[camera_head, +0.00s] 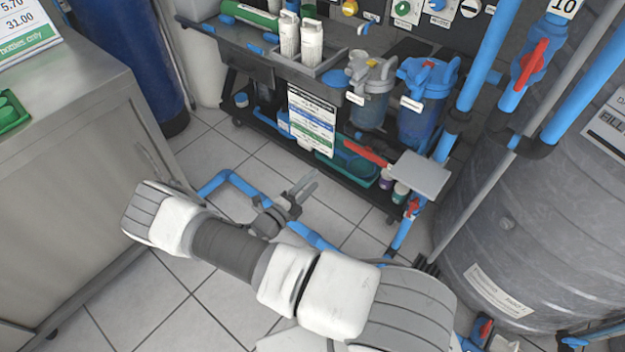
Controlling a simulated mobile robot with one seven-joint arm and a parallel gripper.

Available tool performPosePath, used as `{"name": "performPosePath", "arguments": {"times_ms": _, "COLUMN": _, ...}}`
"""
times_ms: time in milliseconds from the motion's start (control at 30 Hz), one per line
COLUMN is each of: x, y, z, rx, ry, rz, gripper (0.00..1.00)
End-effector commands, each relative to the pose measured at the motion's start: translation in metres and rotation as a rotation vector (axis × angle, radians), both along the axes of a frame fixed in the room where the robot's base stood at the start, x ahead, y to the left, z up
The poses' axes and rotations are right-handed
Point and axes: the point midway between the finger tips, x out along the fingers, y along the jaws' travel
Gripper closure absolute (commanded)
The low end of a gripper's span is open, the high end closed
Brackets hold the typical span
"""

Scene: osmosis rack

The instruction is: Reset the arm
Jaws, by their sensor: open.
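My gripper (302,188) is at the end of my white and grey arm, near the middle of the head view. Its two grey fingers are apart with nothing seen between them. They point up and to the right, toward the dark rack. The gripper appears above the tiled floor and a blue floor pipe (232,179), apart from the rack. My forearm hides part of the floor and of that pipe.
A dark rack (256,65) with filter housings (424,108) stands ahead. A grey tank (540,215) and blue upright pipes (486,55) with red valves are at right. A steel cabinet (75,190) stands at left. Tiled floor (115,300) shows clear at lower left.

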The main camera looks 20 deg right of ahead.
Motion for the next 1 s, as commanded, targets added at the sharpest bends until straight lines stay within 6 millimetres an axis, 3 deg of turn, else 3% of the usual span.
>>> {"name": "performPosePath", "arguments": {"times_ms": 333, "x": 0.000, "y": 0.000, "z": 0.001, "rx": 0.005, "ry": -0.004, "rz": -0.004, "gripper": 0.38}}
{"name": "performPosePath", "arguments": {"times_ms": 467, "x": 0.000, "y": -0.001, "z": 0.012, "rx": 0.057, "ry": -0.056, "rz": -0.051, "gripper": 0.38}}
{"name": "performPosePath", "arguments": {"times_ms": 1000, "x": -0.034, "y": -0.006, "z": 0.128, "rx": 0.594, "ry": -0.700, "rz": -0.617, "gripper": 0.38}}
